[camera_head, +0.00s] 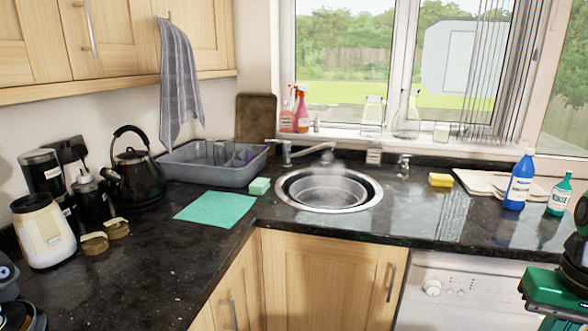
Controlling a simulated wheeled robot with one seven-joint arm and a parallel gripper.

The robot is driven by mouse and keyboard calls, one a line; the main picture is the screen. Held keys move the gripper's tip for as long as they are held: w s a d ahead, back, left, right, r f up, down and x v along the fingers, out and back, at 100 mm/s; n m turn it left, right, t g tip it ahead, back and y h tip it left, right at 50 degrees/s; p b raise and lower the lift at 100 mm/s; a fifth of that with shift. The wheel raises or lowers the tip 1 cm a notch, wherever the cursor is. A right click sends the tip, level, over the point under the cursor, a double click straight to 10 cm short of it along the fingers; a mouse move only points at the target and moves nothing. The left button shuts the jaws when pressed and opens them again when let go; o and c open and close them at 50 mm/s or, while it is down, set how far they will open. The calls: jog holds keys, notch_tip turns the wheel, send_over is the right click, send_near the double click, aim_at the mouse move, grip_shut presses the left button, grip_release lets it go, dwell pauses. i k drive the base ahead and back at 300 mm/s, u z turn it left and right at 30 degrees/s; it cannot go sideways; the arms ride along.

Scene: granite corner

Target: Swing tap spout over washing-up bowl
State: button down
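A chrome tap (286,153) stands behind the left part of the round sink. Its spout (318,149) points right, along the back of the sink, with its tip near the back rim. A round grey metal basin (328,190) sits within the sink rim. A grey rectangular tub (190,174) with items inside stands on the worktop left of the tap. I cannot tell for certain which of these is the washing-up bowl. A black and green part of my arm (556,287) shows at the right edge. My gripper's fingers are not visible.
A smaller tap (404,165) and yellow sponge (440,180) stand right of the sink. A blue bottle (518,184) and green bottle (559,197) stand farther right. A teal cloth (215,208), green sponge (259,186) and black kettle (138,175) are left. A towel (179,85) hangs above the tub.

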aim_at(285, 158)
jog(key=u, duration=0.2)
jog(key=i, duration=1.2)
jog(key=z, duration=0.15)
